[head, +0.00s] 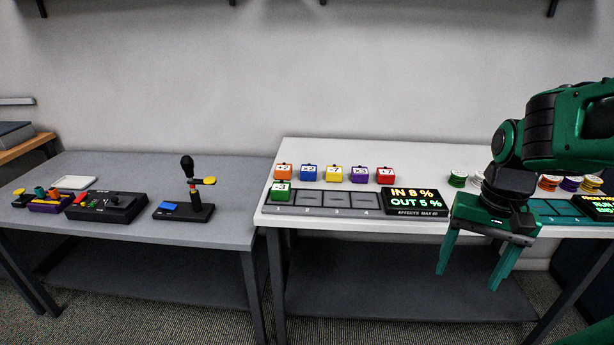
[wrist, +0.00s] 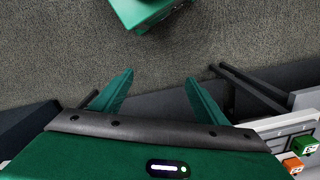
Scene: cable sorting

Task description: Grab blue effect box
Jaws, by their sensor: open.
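The blue effect box (head: 308,173) stands at the back of the white table, in a row between an orange box (head: 284,172) and a yellow box (head: 335,174). My gripper (head: 468,282) hangs in front of the white table's front edge, to the right of the blue box and well apart from it. Its two green fingers are spread with nothing between them. In the wrist view my gripper (wrist: 158,82) is over the floor. The blue box does not show in the wrist view, where a green box (wrist: 309,145) and an orange box (wrist: 292,165) show at the lower right.
Purple (head: 360,175) and red (head: 385,176) boxes continue the row. A green box (head: 280,191) sits on the first slot of the tray (head: 337,202). A display (head: 415,201) stands right of it. A grey table (head: 130,240) with devices is at left. Spools (head: 458,179) stand far right.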

